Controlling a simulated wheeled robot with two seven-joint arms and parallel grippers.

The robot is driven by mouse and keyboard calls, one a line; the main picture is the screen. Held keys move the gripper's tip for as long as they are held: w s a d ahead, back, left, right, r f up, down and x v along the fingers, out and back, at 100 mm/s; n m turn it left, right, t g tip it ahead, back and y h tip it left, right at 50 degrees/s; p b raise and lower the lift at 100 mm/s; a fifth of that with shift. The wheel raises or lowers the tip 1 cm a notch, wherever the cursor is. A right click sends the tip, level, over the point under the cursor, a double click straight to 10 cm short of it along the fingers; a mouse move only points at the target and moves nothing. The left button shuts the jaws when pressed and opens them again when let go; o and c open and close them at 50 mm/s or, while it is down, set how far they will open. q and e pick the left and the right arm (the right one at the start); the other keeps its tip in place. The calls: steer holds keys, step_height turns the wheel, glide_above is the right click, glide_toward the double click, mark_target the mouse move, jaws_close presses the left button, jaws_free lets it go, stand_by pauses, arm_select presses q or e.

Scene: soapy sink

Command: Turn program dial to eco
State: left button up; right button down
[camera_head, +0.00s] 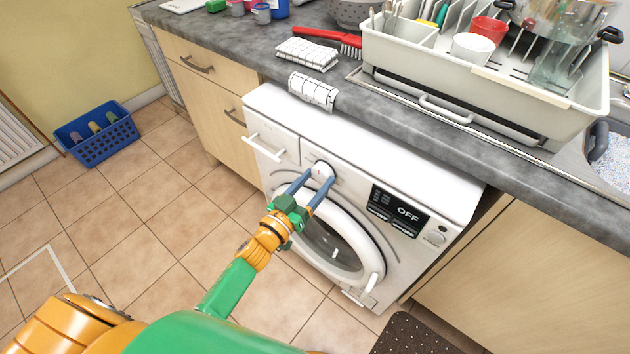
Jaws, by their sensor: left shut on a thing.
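The white washing machine (360,151) stands under the counter, its round door closed below the control panel. The program dial (322,169) is a white knob on its front, between the detergent drawer (268,140) and the black display (398,210), which reads OFF. My left gripper (318,176) reaches up from below, and its two blue fingers are shut on the dial, one on each side. The fingers partly cover the dial, so its pointer and the eco mark cannot be read. My right gripper is not in view.
A grey counter (405,125) runs above the machine, holding a dish rack (590,95), a red brush (325,38) and folded cloths. A blue basket (98,137) sits on the tiled floor at the left. A dark mat (412,335) lies at the bottom.

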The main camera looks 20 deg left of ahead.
arm_select(q)
steer(key=shift+m, duration=0.3)
steer(key=m+b, duration=0.1)
steer(key=m, duration=0.2)
steer(key=shift+f+m, duration=0.15)
steer(key=shift+m, duration=0.15)
steer(key=m+b, duration=0.1)
steer(key=m, duration=0.3)
steer(key=shift+m, duration=0.4)
steer(key=m+b, duration=0.1)
steer(key=m, duration=0.4)
steer(key=shift+a+m+h, duration=0.15)
steer(key=shift+m+h, duration=0.15)
steer(key=shift+h, duration=0.1)
steer(key=shift+m+h+b, duration=0.3)
steer(key=shift+m+b, duration=0.3)
steer(key=shift+m, duration=1.4)
steer(key=o, duration=1.4)
